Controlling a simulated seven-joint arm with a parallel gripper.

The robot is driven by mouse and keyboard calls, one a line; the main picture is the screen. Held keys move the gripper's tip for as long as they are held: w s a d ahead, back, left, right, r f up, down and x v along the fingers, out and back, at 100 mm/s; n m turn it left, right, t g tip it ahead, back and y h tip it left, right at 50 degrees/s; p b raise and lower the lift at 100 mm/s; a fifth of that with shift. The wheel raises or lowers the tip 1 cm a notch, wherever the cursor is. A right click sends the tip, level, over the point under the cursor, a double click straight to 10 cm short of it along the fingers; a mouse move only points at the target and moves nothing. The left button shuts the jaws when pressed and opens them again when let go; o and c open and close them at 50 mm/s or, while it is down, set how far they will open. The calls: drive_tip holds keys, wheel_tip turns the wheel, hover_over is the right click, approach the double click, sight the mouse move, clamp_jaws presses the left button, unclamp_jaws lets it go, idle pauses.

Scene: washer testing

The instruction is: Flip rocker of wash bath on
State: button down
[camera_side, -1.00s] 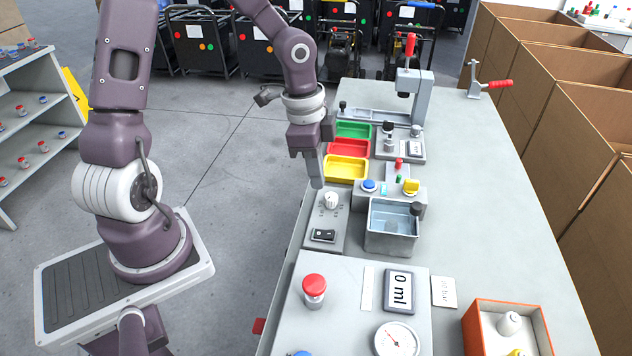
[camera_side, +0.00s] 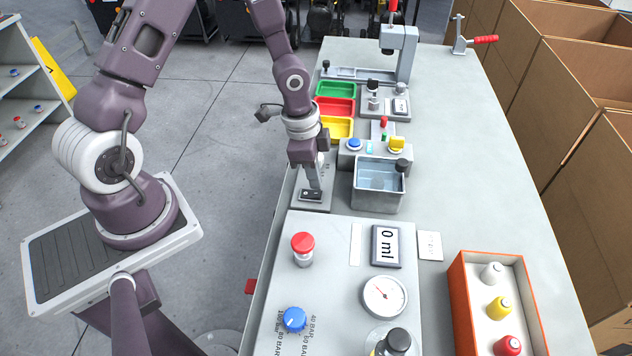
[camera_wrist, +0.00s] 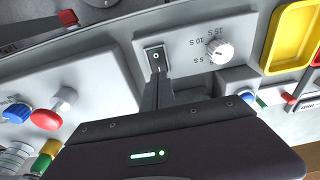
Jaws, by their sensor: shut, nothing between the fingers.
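The black rocker (camera_side: 311,195) sits at the near end of a small grey control panel (camera_side: 322,207). In the wrist view the rocker (camera_wrist: 155,55) shows in a dark frame with a small light mark. My gripper (camera_side: 315,186) is shut and empty, pointing down with its tips right at the rocker. In the wrist view my fingertips (camera_wrist: 159,74) overlap the rocker's lower edge; I cannot tell whether they touch it. Which way the rocker is tilted is unclear. The wash bath (camera_side: 379,187), a grey tank with clear liquid, stands right of the panel.
A white dial (camera_wrist: 222,52) with second markings is beside the rocker. A red-topped button (camera_side: 303,247) and a gauge (camera_side: 384,296) are on the nearer panel. Green, red and yellow trays (camera_side: 337,128) lie beyond.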

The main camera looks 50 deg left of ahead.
sight(311, 194)
drive_tip(key=shift+w+d+f, duration=0.1)
drive_tip(key=shift+w+f, duration=0.05)
drive_tip(key=shift+f, duration=1)
drive_tip(key=shift+d+f, duration=0.1)
drive_tip(key=shift+f, duration=0.1)
drive_tip(key=shift+s+a+r, duration=0.2)
drive_tip(key=shift+s+a, duration=0.35)
drive_tip(key=shift+a, duration=0.05)
drive_tip(key=shift+r, duration=0.15)
